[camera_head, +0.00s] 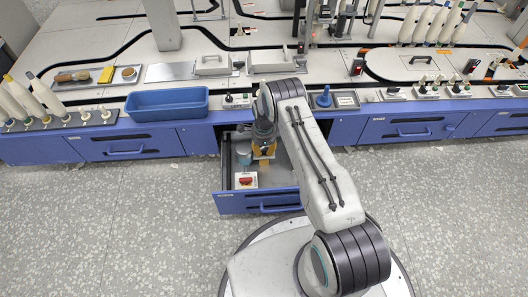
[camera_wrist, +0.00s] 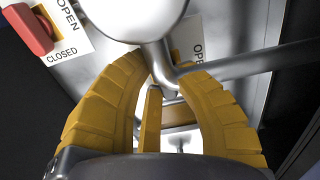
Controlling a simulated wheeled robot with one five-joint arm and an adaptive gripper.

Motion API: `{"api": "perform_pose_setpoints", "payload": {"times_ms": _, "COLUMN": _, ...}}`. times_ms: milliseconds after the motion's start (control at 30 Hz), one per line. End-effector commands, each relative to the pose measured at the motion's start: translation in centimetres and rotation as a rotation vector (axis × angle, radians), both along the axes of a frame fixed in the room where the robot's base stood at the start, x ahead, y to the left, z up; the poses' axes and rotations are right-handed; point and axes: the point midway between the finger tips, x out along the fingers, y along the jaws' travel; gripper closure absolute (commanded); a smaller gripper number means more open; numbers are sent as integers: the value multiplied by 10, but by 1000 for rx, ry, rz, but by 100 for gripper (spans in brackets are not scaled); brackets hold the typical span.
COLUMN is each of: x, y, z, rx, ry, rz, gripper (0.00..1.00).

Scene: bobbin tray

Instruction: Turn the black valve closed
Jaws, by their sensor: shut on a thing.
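My gripper (camera_head: 263,151) is down inside an open blue drawer. Its yellow fingers (camera_wrist: 165,88) are closed in around a grey metal part (camera_wrist: 162,65), a short stem that joins a bar running to the right. A rounded pale grey body (camera_wrist: 135,15) sits above this stem in the wrist view and covers part of the scene. A partly covered label (camera_wrist: 199,52) reading "OPE" stands beside the right finger. No black valve handle can be made out; the fingers and the grey parts may hide it.
A red handle (camera_wrist: 29,28) on a white OPEN/CLOSED plate lies left of my fingers; the red handle also shows in the head view (camera_head: 246,181). The drawer front (camera_head: 235,204) and side walls surround my gripper closely. A blue bin (camera_head: 167,112) stands on the bench.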

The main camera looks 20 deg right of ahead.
Motion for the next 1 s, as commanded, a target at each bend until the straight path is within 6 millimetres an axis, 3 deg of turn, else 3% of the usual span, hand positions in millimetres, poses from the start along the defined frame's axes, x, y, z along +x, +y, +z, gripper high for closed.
{"api": "perform_pose_setpoints", "payload": {"times_ms": 267, "x": -1, "y": 0, "z": -1, "rx": 0, "ry": 3, "rz": -7, "gripper": 100}}
{"api": "perform_pose_setpoints", "payload": {"times_ms": 300, "x": -1, "y": 0, "z": -1, "rx": 0, "ry": 3, "rz": -7, "gripper": 73}}
{"api": "perform_pose_setpoints", "payload": {"times_ms": 567, "x": -1, "y": 0, "z": -1, "rx": 0, "ry": 2, "rz": -6, "gripper": 50}}
{"api": "perform_pose_setpoints", "payload": {"times_ms": 867, "x": 0, "y": 0, "z": 2, "rx": 0, "ry": 1, "rz": -5, "gripper": 50}}
{"api": "perform_pose_setpoints", "payload": {"times_ms": 1000, "x": 0, "y": 0, "z": 13, "rx": 0, "ry": 0, "rz": -5, "gripper": 50}}
